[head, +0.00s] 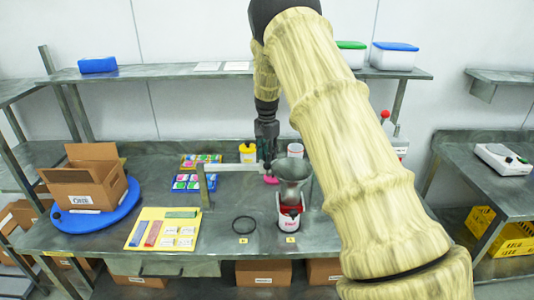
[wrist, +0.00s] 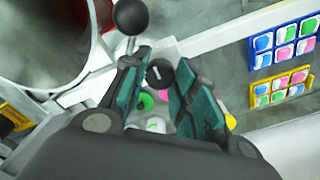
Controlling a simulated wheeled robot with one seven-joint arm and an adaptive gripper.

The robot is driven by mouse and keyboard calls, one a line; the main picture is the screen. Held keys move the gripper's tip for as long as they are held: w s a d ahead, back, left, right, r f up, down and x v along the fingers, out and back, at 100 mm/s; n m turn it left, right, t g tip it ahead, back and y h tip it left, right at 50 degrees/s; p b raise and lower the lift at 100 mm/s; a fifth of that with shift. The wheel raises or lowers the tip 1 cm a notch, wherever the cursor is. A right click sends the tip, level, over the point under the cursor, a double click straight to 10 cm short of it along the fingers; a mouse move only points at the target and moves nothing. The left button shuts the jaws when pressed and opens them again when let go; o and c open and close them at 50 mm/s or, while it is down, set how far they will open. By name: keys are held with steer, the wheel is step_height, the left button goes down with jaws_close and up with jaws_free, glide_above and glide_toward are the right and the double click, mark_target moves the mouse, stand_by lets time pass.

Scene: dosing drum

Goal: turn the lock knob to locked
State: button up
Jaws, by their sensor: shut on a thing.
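The lock knob (wrist: 158,76) is a small round black knob with a short white mark on its face, seen in the wrist view. It sits between the two teal-padded fingers of my gripper (wrist: 163,68), which are closed on its sides. The white mark lies at a slant; I see no lock label to read it against. A black ball handle (wrist: 130,17) on a metal stem stands just beyond the left finger. In the head view my gripper (head: 267,168) points down beside the metal hopper (head: 292,172), and the knob is too small to make out.
A pale bar (head: 232,168) runs left from my gripper to a post (head: 204,188). A cardboard box (head: 82,190) on a blue turntable (head: 97,216) and a yellow board (head: 148,240) stand left.

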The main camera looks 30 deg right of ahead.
steer(key=shift+s+d+f+m, duration=0.15)
steer(key=shift+s+m, duration=0.05)
steer(key=shift+m, duration=0.5)
steer(key=shift+c, duration=0.2)
steer(key=o, duration=1.1)
steer(key=shift+c, duration=0.2)
steer(key=shift+w, duration=0.1)
steer(key=shift+r, duration=0.4)
step_height(320, 180, up, 11)
steer(key=shift+r, duration=0.2)
